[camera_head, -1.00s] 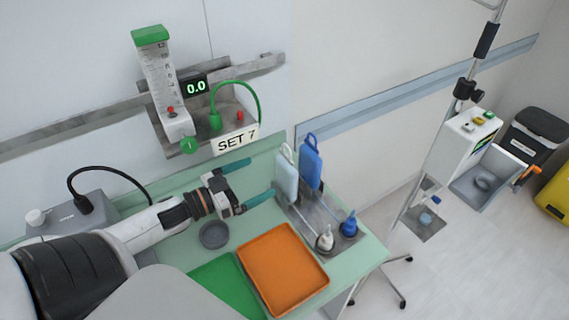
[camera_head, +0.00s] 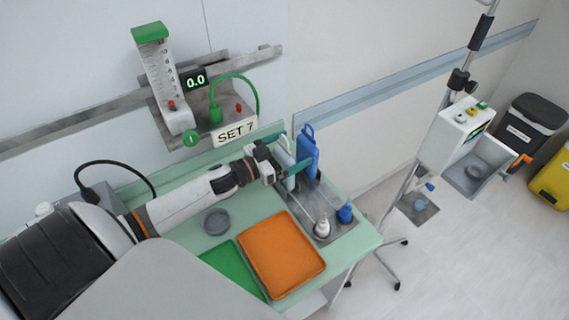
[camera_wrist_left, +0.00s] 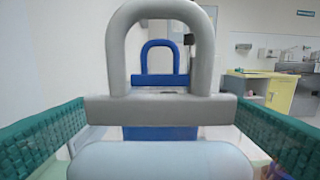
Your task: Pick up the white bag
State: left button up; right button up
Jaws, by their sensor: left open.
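The white bag (camera_wrist_left: 160,160) hangs upright at the back right of the table, with a grey loop handle (camera_wrist_left: 160,108) on top. In the head view the bag (camera_head: 284,157) is partly hidden by my left gripper (camera_head: 296,162). That gripper is open, with one green finger on each side of the bag's upper part. In the left wrist view the two fingers frame the bag at left and right, with gaps beside the handle bar. The blue bag (camera_head: 307,152) stands just beyond the white one. My right gripper is not in view.
An orange tray (camera_head: 281,255), a green tray (camera_head: 234,269) and a grey round dish (camera_head: 215,222) are on the table. A flow meter (camera_head: 165,85) is on the wall.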

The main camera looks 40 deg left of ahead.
pick_arm(q)
jog(key=shift+w+d, duration=0.1)
jog(key=shift+w, duration=0.2)
jog(key=shift+s, duration=0.15)
jog(key=c, duration=0.4)
jog(key=shift+r, duration=0.1)
jog(key=c, duration=1.3)
jog(key=shift+r, duration=0.1)
